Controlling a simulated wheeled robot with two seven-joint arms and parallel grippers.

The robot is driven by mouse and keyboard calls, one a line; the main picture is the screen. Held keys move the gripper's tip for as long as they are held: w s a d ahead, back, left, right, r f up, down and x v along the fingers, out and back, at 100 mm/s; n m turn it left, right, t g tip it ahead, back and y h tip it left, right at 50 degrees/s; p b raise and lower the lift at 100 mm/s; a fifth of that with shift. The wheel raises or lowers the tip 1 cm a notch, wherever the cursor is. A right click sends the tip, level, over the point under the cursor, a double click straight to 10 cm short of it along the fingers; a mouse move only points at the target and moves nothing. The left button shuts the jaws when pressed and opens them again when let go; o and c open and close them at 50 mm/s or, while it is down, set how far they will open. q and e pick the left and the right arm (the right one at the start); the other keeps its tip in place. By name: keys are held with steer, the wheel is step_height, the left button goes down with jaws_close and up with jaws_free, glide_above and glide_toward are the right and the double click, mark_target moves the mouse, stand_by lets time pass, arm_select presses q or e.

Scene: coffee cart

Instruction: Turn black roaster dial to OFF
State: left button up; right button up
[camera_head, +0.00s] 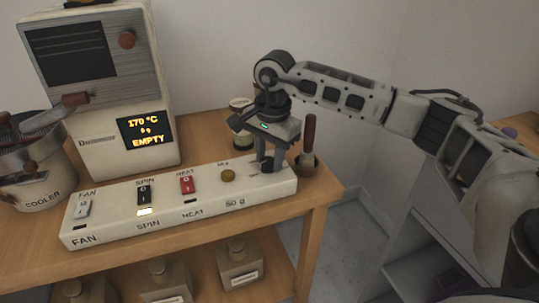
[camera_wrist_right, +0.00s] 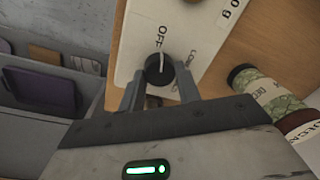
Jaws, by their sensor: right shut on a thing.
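The black dial (camera_wrist_right: 158,71) sits at the end of the white control panel (camera_wrist_right: 136,45) in the right wrist view. Its white pointer line points up towards the printed word OFF. A second label beside the dial is only partly readable. My right gripper (camera_wrist_right: 160,88) has a finger on each side of the dial and is shut on it. In the head view the right gripper (camera_head: 270,162) reaches down onto the right end of the control panel (camera_head: 110,226) and mostly hides the dial. My left gripper is not in view.
The roaster (camera_head: 130,150) stands behind the panel, its display reading 170 °C and EMPTY. The cooler (camera_head: 42,190) is at the left. A wooden-handled tool (camera_head: 309,135) stands close right of my gripper, and a jar (camera_head: 240,122) stands behind it. The panel also has switches and a brass knob (camera_head: 228,175).

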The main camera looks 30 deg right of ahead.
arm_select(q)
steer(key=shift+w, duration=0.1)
arm_select(e)
steer(key=shift+r, duration=0.1)
stand_by(0.3)
steer(key=o, duration=1)
steer(key=shift+c, duration=0.2)
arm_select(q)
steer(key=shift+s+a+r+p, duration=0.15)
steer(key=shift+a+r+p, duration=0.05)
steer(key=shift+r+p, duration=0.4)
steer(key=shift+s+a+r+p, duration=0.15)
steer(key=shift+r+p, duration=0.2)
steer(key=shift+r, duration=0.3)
arm_select(e)
step_height(320, 180, up, 16)
steer(key=s, duration=0.1)
steer(key=shift+d, duration=0.15)
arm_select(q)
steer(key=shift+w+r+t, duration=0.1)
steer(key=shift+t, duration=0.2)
